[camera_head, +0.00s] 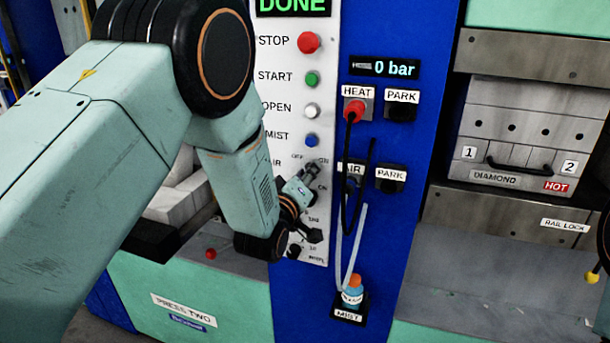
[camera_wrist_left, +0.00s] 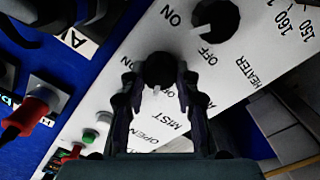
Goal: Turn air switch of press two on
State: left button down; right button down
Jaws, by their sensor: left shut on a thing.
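The air switch (camera_wrist_left: 160,68) is a small black round knob on a white control panel (camera_head: 317,130), with ON and OFF printed around it. In the left wrist view, a white mark shows on the knob's lower side. My left gripper (camera_head: 309,176) reaches this panel, and its two fingers (camera_wrist_left: 158,82) are closed around the knob, one on each side. My gripper and arm hide the knob and part of its AIR label in the head view. A PRESS TWO plate (camera_head: 184,310) is on the green front at lower left. My right gripper is not in view.
A larger heater knob (camera_wrist_left: 214,16) sits beside the air knob. A red plug (camera_head: 354,110), dark hose and blue mist bottle (camera_head: 352,292) are close by on the blue post. A mold marked DIAMOND and HOT (camera_head: 530,135) sits at right.

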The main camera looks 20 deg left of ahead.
pick_arm(q)
jog(key=m+b, duration=0.1)
jog(key=m, duration=0.3)
jog(key=m+b, duration=0.2)
jog(key=m, duration=0.1)
jog(key=f+m+b, duration=0.1)
jog(key=m+b, duration=0.1)
jog(key=m, duration=0.2)
jog(key=shift+s+d+m, duration=0.2)
jog(key=shift+m, duration=0.1)
dwell(0.3)
jog(key=c, duration=1.3)
grip_release()
jog(key=shift+c, duration=0.2)
jog(key=o, duration=0.4)
jog(key=shift+w+r, duration=0.2)
jog(key=shift+r, duration=0.05)
jog(key=shift+c, duration=0.2)
jog(key=shift+s+r, duration=0.1)
jog(key=shift+r, duration=0.05)
